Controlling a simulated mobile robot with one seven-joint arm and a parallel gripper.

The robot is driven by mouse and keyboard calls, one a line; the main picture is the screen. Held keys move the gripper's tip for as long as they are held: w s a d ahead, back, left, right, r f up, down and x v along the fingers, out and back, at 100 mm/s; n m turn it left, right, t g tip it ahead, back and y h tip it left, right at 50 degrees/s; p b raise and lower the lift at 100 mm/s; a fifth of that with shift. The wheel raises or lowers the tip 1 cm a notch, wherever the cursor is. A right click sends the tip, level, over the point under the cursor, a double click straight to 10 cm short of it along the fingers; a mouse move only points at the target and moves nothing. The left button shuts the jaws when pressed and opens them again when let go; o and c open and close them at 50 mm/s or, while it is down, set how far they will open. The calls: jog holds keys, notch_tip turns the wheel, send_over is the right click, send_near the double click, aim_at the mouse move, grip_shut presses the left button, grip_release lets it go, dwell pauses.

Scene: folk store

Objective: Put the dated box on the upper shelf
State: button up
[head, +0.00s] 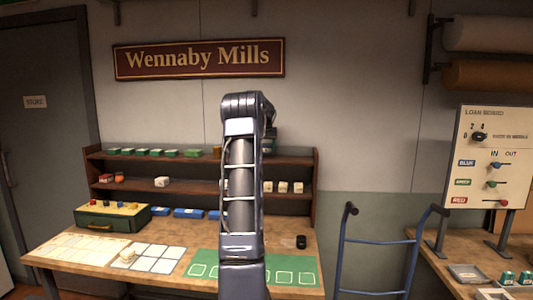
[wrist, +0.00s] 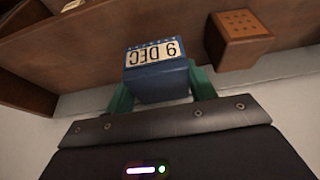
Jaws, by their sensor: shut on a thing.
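The dated box (wrist: 158,75) is blue with a white card reading "9 DEC", which appears upside down in the wrist view. My gripper (wrist: 162,82) is shut on it, with a green finger on each side. The box is held close to brown shelf boards; I cannot tell whether it touches them. In the head view my arm hides the gripper and the box. The upper shelf (head: 300,156) is the top board of the brown rack, with several green boxes (head: 150,153) on its left part.
A brown block with a dotted face (wrist: 237,38) is just right of the held box in the wrist view. The lower shelf (head: 210,188) bears small pale blocks. Blue boxes (head: 188,212) and a green case (head: 112,217) stand on the table below. A blue hand truck (head: 375,242) stands right.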

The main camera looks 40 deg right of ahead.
aim_at(267, 152)
jog(key=shift+f, duration=1.4)
jog(key=shift+f, duration=0.1)
jog(key=o, duration=1)
